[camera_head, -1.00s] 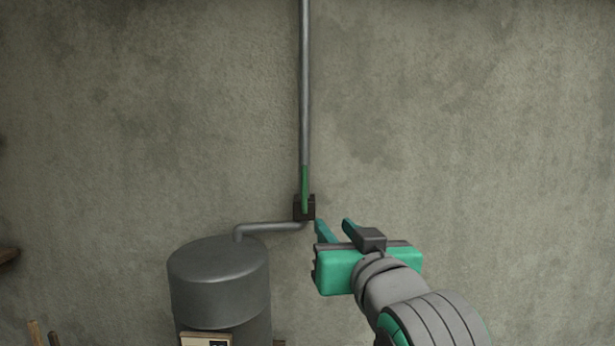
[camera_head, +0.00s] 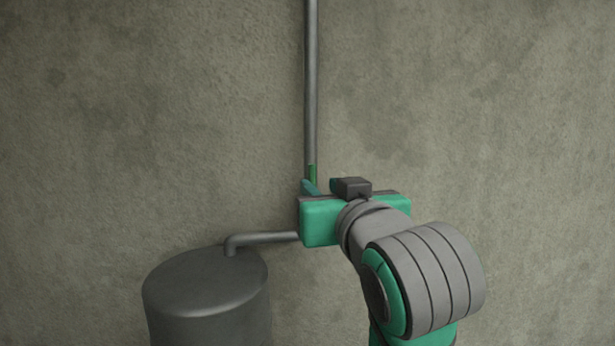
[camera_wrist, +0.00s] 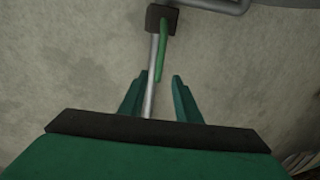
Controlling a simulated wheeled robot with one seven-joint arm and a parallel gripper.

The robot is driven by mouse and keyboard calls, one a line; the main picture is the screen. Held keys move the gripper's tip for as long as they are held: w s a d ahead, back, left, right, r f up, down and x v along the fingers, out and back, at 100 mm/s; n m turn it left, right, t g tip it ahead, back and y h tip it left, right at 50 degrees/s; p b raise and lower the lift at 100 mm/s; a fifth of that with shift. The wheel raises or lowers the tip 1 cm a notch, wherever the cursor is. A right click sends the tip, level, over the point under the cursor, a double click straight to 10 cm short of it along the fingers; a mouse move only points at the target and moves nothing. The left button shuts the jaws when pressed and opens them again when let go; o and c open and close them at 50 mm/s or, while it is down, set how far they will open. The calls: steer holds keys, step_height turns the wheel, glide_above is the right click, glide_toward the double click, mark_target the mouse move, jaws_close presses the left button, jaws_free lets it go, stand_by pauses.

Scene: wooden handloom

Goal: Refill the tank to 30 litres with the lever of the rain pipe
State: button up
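The green lever (camera_head: 312,174) stands upright along the grey rain pipe (camera_head: 310,80); its lower part is hidden behind my gripper in the head view. The wrist view shows the lever (camera_wrist: 162,48) reaching from a dark valve block (camera_wrist: 161,20). My gripper (camera_head: 322,186) is in front of the pipe at the lever's height. Its two teal fingers (camera_wrist: 160,80) are apart, with the lever's free end between their tips in the picture; I see no contact. The grey tank (camera_head: 206,285) is at lower left. No water level reading is visible.
A bent side pipe (camera_head: 262,239) runs from behind my gripper to the tank's lid. The stained wall (camera_head: 480,120) is close behind the pipe. The space right of the pipe and above my gripper is clear.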

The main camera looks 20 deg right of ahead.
mark_target(314, 179)
steer(key=shift+w+d, duration=0.15)
steer(key=shift+w, duration=1.15)
steer(key=shift+w+d, duration=0.2)
steer(key=shift+w, duration=1.15)
steer(key=shift+w+d, duration=0.15)
steer(key=shift+w, duration=1.15)
steer(key=shift+w, duration=0.1)
jaws_close()
